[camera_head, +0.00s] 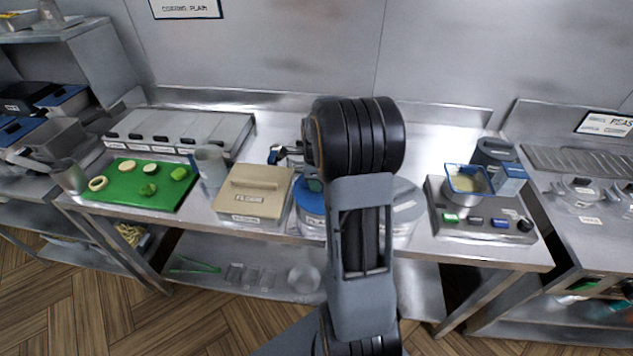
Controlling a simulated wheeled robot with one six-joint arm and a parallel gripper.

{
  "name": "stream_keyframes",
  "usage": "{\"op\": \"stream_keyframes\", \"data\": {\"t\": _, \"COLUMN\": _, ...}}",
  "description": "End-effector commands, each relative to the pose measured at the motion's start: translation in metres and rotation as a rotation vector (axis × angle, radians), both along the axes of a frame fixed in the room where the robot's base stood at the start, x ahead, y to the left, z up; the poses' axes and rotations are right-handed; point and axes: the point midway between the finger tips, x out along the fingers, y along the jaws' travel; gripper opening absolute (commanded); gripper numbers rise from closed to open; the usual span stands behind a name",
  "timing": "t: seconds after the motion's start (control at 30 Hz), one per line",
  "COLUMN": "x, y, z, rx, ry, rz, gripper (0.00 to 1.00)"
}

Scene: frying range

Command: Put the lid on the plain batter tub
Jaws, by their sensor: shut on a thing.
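My arm rises through the middle of the picture and hides much of the counter behind it. My gripper does not show clearly; it seems to be behind the arm. Left of the arm, a round tub with a blue top (309,200) stands at the counter's front, partly covered by the arm. Right of the arm, a round grey tub (405,208) with a pale grey top is also partly hidden. I cannot make out a lid in my grip.
A beige lidded box (253,193) stands left of the tubs, beside a green board (140,185) with vegetable slices. A blue-rimmed container (468,180) of pale contents sits above a grey control unit (480,221) at right. A small blue and black item (277,154) lies behind the tubs.

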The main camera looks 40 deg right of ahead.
Motion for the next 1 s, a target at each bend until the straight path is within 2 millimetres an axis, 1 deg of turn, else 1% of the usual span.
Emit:
{"op": "stream_keyframes", "data": {"t": 0.03, "x": 0.0, "y": 0.0, "z": 0.0, "rx": 0.0, "ry": 0.0, "rz": 0.0, "gripper": 0.0}}
{"op": "stream_keyframes", "data": {"t": 0.07, "x": 0.0, "y": 0.0, "z": 0.0, "rx": 0.0, "ry": 0.0, "rz": 0.0, "gripper": 0.19}}
{"op": "stream_keyframes", "data": {"t": 0.33, "x": 0.0, "y": 0.0, "z": 0.0, "rx": 0.0, "ry": 0.0, "rz": 0.0, "gripper": 0.45}}
{"op": "stream_keyframes", "data": {"t": 0.57, "x": 0.0, "y": 0.0, "z": 0.0, "rx": 0.0, "ry": 0.0, "rz": 0.0, "gripper": 0.46}}
{"op": "stream_keyframes", "data": {"t": 0.67, "x": 0.001, "y": 0.0, "z": 0.005, "rx": -0.001, "ry": -0.002, "rz": 0.0, "gripper": 0.46}}
{"op": "stream_keyframes", "data": {"t": 0.77, "x": 0.001, "y": 0.0, "z": 0.016, "rx": -0.003, "ry": -0.004, "rz": 0.0, "gripper": 0.46}}
{"op": "stream_keyframes", "data": {"t": 0.87, "x": 0.001, "y": 0.0, "z": 0.034, "rx": -0.003, "ry": -0.006, "rz": 0.0, "gripper": 0.46}}
{"op": "stream_keyframes", "data": {"t": 1.0, "x": 0.001, "y": 0.0, "z": 0.064, "rx": -0.002, "ry": -0.005, "rz": 0.0, "gripper": 0.46}}
